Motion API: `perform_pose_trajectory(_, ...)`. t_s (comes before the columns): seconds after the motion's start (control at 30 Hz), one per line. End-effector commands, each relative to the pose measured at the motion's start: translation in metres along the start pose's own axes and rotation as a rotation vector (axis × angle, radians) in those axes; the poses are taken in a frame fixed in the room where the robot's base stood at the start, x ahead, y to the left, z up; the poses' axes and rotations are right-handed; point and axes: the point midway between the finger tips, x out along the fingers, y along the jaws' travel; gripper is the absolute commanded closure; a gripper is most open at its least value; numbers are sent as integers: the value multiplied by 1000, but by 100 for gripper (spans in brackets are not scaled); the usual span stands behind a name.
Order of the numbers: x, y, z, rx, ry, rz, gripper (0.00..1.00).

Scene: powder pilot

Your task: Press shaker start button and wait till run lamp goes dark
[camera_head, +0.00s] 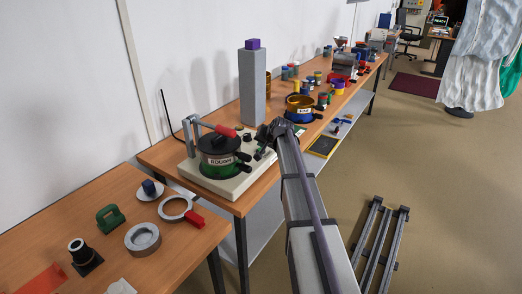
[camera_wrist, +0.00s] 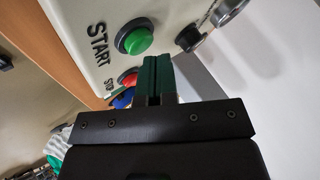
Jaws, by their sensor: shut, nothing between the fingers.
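The shaker (camera_head: 215,178) is a cream base on the wooden bench, carrying a dark sieve pot labelled ROUGH with a red clamp handle. My gripper (camera_wrist: 157,62) is shut and empty. Its fingertips are close to the panel, just below and right of the green button in the picture; contact cannot be told. In the head view my gripper (camera_head: 264,141) is at the shaker's right side. I cannot identify the run lamp or its state.
A black knob (camera_wrist: 190,38) and a grey ring-shaped part (camera_wrist: 230,10) are on the panel. A grey column (camera_head: 252,88) stands behind the shaker. A blue pot (camera_head: 299,108) stands farther along the bench. The nearer bench holds a ring with a red handle (camera_head: 178,208).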

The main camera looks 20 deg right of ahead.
Motion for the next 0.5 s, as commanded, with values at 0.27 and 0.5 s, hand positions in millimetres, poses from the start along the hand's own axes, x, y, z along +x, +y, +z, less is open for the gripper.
perform_pose_trajectory(0.27,3,2,2,0,0,0,100)
perform_pose_trajectory(0.5,5,4,4,0,0,0,100)
